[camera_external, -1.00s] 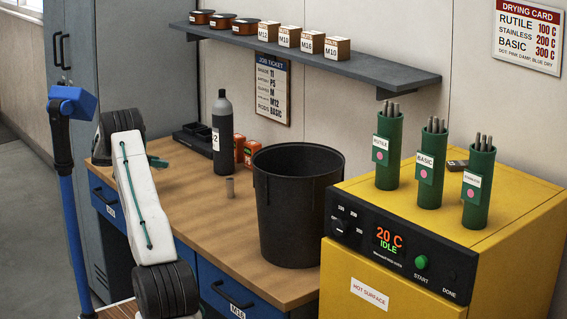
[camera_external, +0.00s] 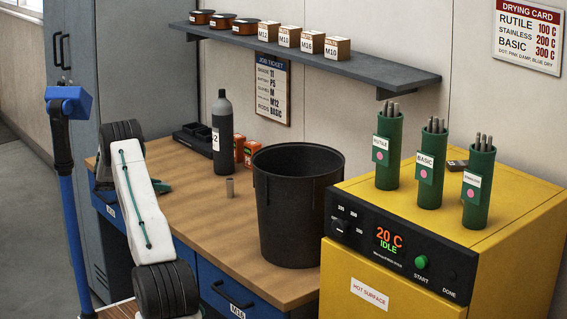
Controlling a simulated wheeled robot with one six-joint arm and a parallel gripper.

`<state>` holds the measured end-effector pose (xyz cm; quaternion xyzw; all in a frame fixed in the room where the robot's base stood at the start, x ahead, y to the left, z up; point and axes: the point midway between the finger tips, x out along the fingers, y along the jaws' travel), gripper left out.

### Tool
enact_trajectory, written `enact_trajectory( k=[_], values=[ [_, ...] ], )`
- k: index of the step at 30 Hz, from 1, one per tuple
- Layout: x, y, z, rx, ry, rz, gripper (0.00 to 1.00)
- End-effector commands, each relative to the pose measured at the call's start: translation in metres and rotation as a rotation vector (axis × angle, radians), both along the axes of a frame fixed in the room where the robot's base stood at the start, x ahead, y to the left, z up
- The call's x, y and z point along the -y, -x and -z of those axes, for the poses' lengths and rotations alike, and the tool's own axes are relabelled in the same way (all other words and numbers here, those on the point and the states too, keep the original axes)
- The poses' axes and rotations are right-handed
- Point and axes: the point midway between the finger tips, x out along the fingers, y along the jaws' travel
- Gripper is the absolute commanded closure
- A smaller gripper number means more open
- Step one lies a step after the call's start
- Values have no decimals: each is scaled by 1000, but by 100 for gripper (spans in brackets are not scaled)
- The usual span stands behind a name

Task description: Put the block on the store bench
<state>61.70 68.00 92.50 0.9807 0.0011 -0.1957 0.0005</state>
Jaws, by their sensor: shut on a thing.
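The bench (camera_external: 205,231) has a wooden top and blue drawers and stands in the middle of the external view. My gripper (camera_external: 162,186) is mostly hidden behind my white arm link; only a small teal part shows over the left part of the bench. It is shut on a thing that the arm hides. I cannot make out the block, and I cannot tell whether it is the thing held. I also cannot tell how high the gripper is above the bench top.
A yellow oven (camera_external: 400,285) stands right. The bench's front middle is clear.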

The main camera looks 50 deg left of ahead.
Motion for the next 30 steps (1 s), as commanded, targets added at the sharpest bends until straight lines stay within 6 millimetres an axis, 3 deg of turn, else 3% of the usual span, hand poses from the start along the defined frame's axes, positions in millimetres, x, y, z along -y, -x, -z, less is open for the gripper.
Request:
enact_trajectory(
  k=[1,3,14,30],
  values=[
    [0,0,1,0,1,0,57],
    [0,0,1,0,0,0,38],
    [0,1,-3,0,-1,0,38],
    [-1,94,-41,0,-1,-2,38]
  ],
)
